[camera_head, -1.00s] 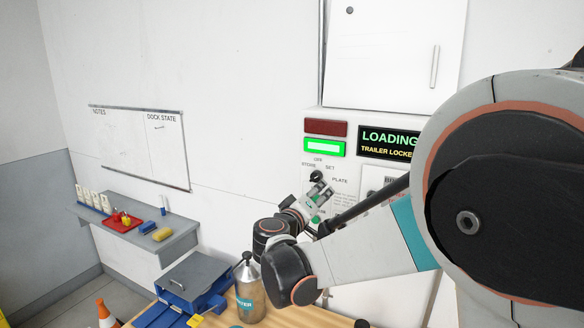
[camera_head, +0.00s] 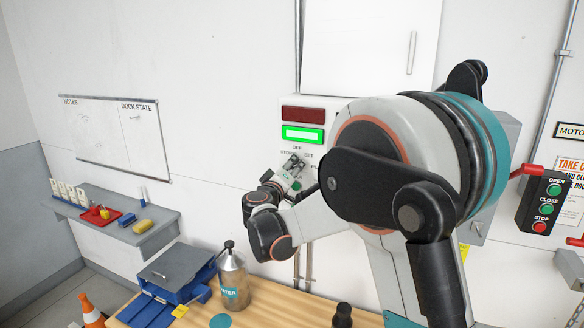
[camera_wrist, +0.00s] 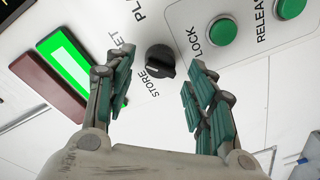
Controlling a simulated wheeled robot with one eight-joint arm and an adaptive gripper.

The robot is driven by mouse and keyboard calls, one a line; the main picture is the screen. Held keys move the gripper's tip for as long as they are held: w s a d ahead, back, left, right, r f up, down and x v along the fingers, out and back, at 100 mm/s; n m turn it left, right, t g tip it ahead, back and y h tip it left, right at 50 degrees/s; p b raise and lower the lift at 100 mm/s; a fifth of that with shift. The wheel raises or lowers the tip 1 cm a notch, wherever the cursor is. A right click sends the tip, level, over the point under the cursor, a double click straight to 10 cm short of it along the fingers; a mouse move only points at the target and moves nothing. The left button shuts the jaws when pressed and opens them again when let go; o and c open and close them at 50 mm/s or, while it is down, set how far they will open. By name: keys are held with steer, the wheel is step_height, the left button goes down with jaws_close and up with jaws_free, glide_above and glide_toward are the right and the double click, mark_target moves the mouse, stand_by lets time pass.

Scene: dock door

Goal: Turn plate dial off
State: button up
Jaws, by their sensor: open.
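The plate dial is a small black knob (camera_wrist: 160,60) on the white control panel (camera_wrist: 215,15), in the middle of the wrist view. Printed labels stand around it; STORE is readable and others are partly cut off or covered. My gripper (camera_wrist: 160,85) is open, with its teal-padded fingers on either side of the knob and a gap to each. I cannot tell how far its tips are from the panel. In the head view my gripper (camera_head: 293,172) is small in front of the panel and hides most of the dial.
A lit green lamp (camera_head: 302,135) sits below a dark red one (camera_head: 303,114). Green LOCK (camera_wrist: 222,32) and RELEASE (camera_wrist: 291,7) buttons are beside the dial. A metal bottle (camera_head: 232,278) and blue box (camera_head: 175,278) stand on the wooden bench below. A button station (camera_head: 545,203) hangs at right.

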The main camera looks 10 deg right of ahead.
steer(key=shift+x, duration=0.9)
steer(key=c, duration=1.1)
steer(key=shift+o, duration=0.2)
steer(key=shift+n, duration=0.4)
steer(key=n+b, duration=0.2)
steer(key=n, duration=0.1)
steer(key=shift+f+n+g, duration=0.1)
steer(key=shift+n+g, duration=0.2)
steer(key=n+b, duration=0.1)
steer(key=n, duration=0.3)
steer(key=shift+n, duration=0.6)
